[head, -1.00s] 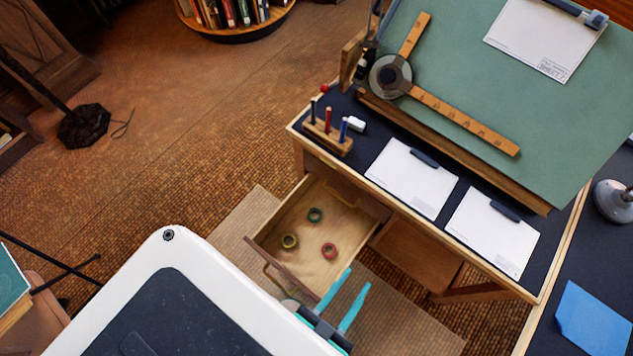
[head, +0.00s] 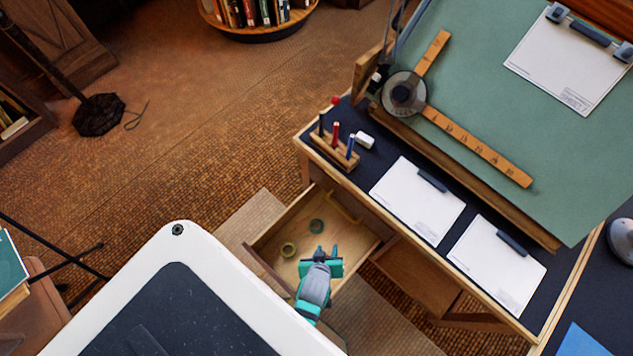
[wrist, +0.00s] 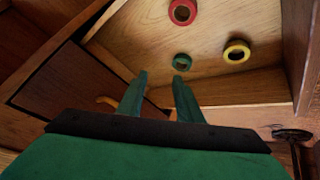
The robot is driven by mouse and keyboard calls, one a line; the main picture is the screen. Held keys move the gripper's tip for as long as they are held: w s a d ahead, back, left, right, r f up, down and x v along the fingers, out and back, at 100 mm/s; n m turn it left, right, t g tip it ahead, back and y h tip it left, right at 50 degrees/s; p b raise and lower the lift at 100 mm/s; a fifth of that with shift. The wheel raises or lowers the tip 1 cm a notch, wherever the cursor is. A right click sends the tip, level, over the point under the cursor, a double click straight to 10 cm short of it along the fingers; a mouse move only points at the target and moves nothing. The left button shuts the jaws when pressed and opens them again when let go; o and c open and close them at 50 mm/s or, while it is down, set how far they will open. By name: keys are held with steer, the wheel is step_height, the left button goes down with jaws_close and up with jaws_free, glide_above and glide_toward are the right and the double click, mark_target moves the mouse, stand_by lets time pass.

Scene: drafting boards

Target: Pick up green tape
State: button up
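The green tape (head: 316,231) is a small ring lying in the open drawer (head: 345,243) of the drafting desk. It also shows in the wrist view (wrist: 181,69), just beyond and slightly right of my fingertips. My gripper (wrist: 160,76) has its two teal fingers apart with nothing between them. In the head view my gripper (head: 320,254) is over the drawer, in front of the green tape and apart from it. The yellow tape (head: 288,255) lies to the left of my gripper. The red tape (wrist: 182,22) shows in the wrist view and is hidden in the head view.
The desktop above holds a pen block (head: 334,150) and papers (head: 415,198), with a green drafting board (head: 490,110) behind. Carpet (head: 190,130) lies open to the left.

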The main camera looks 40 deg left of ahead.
steer(key=w+a+f+n+g, duration=0.3)
steer(key=a+f+n, duration=0.1)
steer(key=a+f, duration=0.15)
steer(key=n+g+h, duration=0.3)
steer(key=n+g, duration=0.1)
glide_above(313, 229)
steer(key=f, duration=0.5)
steer(key=shift+s+d+f, duration=0.1)
steer(key=shift+s+f, duration=0.3)
steer(key=shift+w+f, duration=0.2)
steer(key=shift+f, duration=1.15)
steer(key=shift+w+f, duration=0.2)
steer(key=shift+f, duration=1.1)
jaws_close()
